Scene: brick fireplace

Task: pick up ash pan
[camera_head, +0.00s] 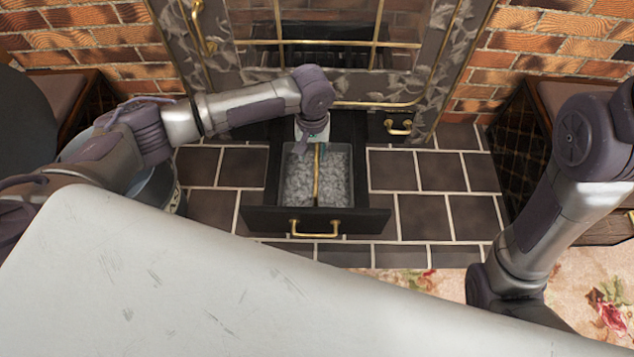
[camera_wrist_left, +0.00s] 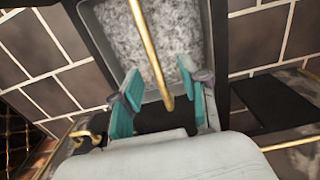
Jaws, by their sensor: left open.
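The ash pan (camera_head: 337,180) is a grey tray full of pale ash. It sits inside a dark drawer (camera_head: 262,220) pulled out below the fireplace, and a brass handle bar (camera_head: 317,180) runs lengthwise over it. My left gripper (camera_head: 312,150) is over the far end of the pan. In the left wrist view the left gripper (camera_wrist_left: 155,95) is open, its teal fingers on either side of the end of the brass bar (camera_wrist_left: 152,50), with ash in the pan (camera_wrist_left: 115,35) beyond. I cannot tell whether the fingers touch the bar. My right gripper is not in view.
The fireplace front (camera_head: 330,75) with brass trim stands close behind the drawer. A dark bucket (camera_head: 165,188) is at the left, partly behind my left arm. A dark cabinet (camera_head: 520,140) stands at the right. Tiled floor is clear on the drawer's right.

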